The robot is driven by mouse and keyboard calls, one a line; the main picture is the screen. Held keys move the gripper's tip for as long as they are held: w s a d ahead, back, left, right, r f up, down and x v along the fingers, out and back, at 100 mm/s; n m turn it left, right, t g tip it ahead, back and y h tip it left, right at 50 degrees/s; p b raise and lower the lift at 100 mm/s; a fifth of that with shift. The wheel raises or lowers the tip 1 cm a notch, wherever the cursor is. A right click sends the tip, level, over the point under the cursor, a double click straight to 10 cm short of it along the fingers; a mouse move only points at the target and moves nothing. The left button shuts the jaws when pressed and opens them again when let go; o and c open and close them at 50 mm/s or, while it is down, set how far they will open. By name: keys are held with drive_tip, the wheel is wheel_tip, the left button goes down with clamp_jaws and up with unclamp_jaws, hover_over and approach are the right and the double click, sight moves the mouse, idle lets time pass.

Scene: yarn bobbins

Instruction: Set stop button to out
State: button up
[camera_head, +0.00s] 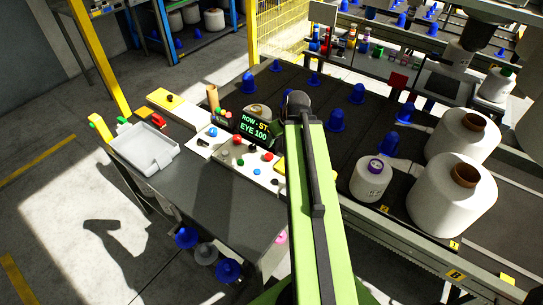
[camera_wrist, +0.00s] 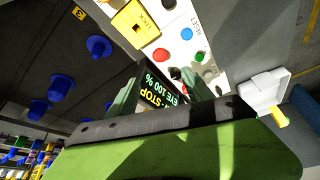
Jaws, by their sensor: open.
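A pale control panel (camera_head: 228,150) carries several buttons, among them a red button (camera_head: 268,157), a blue button (camera_head: 256,171) and a green button (camera_head: 240,162). The wrist view also shows the red button (camera_wrist: 161,54), blue button (camera_wrist: 187,34) and green button (camera_wrist: 199,57). I cannot tell which button is the stop button, or whether it is in or out. A dark display (camera_head: 255,127) behind the panel reads "ROW-ST" and "EYE 100". My gripper (camera_wrist: 163,78) is open above the panel and display, its fingers apart with nothing seen held. My arm hides it in the head view.
A yellow lock box (camera_wrist: 135,22) sits beside the red button. A grey tray (camera_head: 146,147) stands left of the panel. Blue cones (camera_head: 336,121) and large white bobbins (camera_head: 452,198) stand to the right. The dark table front (camera_head: 215,195) is clear.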

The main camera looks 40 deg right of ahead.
sight(269, 156)
drive_tip(key=b+x, duration=1.3)
drive_tip(key=x, duration=0.2)
drive_tip(key=shift+f, duration=0.35)
drive_tip(key=shift+r, duration=0.1)
clamp_jaws()
